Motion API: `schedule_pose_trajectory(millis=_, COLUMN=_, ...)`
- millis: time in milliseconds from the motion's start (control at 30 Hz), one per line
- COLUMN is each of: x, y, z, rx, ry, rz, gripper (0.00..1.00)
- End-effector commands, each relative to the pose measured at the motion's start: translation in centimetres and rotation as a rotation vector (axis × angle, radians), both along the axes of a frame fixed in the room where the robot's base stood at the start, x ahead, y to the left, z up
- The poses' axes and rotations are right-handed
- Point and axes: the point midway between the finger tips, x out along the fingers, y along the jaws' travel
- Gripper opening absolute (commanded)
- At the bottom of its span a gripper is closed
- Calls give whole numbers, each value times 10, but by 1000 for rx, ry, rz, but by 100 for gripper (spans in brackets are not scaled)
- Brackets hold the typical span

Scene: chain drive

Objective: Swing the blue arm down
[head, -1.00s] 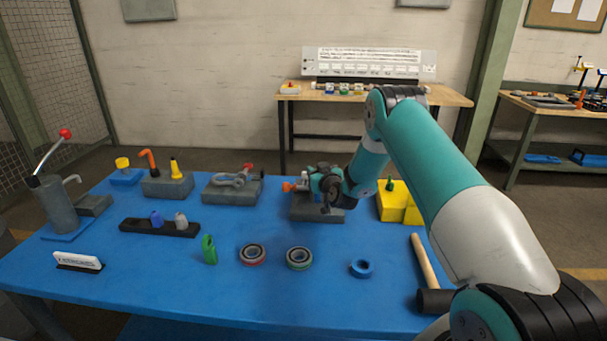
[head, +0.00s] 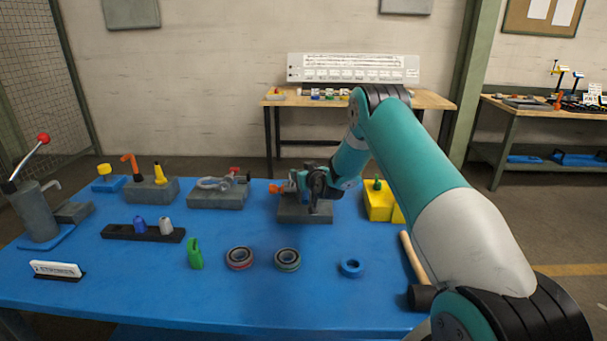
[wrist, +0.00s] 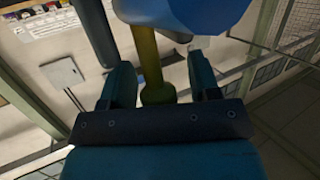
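My gripper (head: 318,183) is at a grey block (head: 304,212) on the blue table. In the wrist view its two fingers (wrist: 158,88) stand apart. An olive-yellow post (wrist: 150,55) with a wider foot shows between them, with gaps on both sides. A rounded blue part (wrist: 195,12) crosses the top of the wrist view, beyond the fingertips; it may be the blue arm, but I cannot tell for sure. In the head view my wrist hides most of the fixture on the block, and only an orange piece (head: 283,187) shows at its left.
A grey block with a shackle (head: 220,190) stands left of my gripper and a yellow block (head: 380,202) right of it. Bearing rings (head: 240,258), a blue ring (head: 351,267) and a mallet (head: 420,297) lie nearer. A lever pump (head: 38,212) stands far left.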

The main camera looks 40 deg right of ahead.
Motion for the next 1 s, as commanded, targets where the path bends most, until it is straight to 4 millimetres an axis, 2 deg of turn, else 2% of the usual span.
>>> schedule_pose_trajectory(millis=300, x=-2, y=0, z=1, rx=-1, ry=-2, rz=-1, gripper=56)
schedule_pose_trajectory(millis=467, x=-17, y=2, z=4, rx=1, ry=-1, rz=-1, gripper=56)
schedule_pose_trajectory(millis=1000, x=-134, y=27, z=28, rx=1, ry=-1, rz=-3, gripper=56)
